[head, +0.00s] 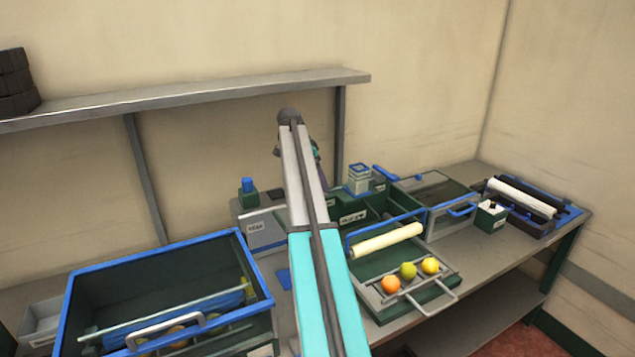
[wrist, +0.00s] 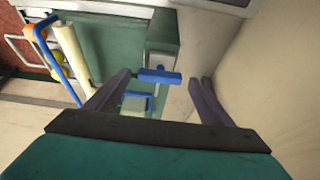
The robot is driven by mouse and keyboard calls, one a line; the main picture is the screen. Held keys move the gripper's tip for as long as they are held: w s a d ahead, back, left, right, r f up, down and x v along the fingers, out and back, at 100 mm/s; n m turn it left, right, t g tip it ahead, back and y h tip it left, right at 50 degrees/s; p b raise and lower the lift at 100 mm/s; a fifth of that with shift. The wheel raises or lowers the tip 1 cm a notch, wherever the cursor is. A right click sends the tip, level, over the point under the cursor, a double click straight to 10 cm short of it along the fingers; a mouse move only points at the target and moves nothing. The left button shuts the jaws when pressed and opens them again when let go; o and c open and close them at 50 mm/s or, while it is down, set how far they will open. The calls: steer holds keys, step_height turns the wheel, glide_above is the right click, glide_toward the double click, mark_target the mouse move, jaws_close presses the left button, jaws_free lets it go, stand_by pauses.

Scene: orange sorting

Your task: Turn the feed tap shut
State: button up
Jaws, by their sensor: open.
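The feed tap seems to be the blue T-shaped handle (wrist: 160,76) on a pale plate at the end of the green feed box (wrist: 120,35). In the wrist view the handle lies across the gap between my fingertips, nearer the left one. I cannot tell how far below them it is. A blue bar (head: 385,172) behind the green box in the head view looks like the same handle. My gripper (wrist: 160,78) is open and empty. In the head view my arm hides most of it; a dark finger (head: 322,178) shows above the bench.
A white roller (head: 386,241) and a tray with three fruits (head: 408,271) stand in front of the box. A small blue-topped stack (head: 359,178) is close to the tap. A blue-rimmed bin (head: 165,238) stands left. A shelf (head: 200,90) runs along the wall behind.

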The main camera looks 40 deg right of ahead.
steer(key=b+v, duration=0.2)
steer(key=v, duration=1)
steer(key=shift+a+r+b, duration=0.15)
steer(key=shift+r+b, duration=0.1)
steer(key=shift+b, duration=0.1)
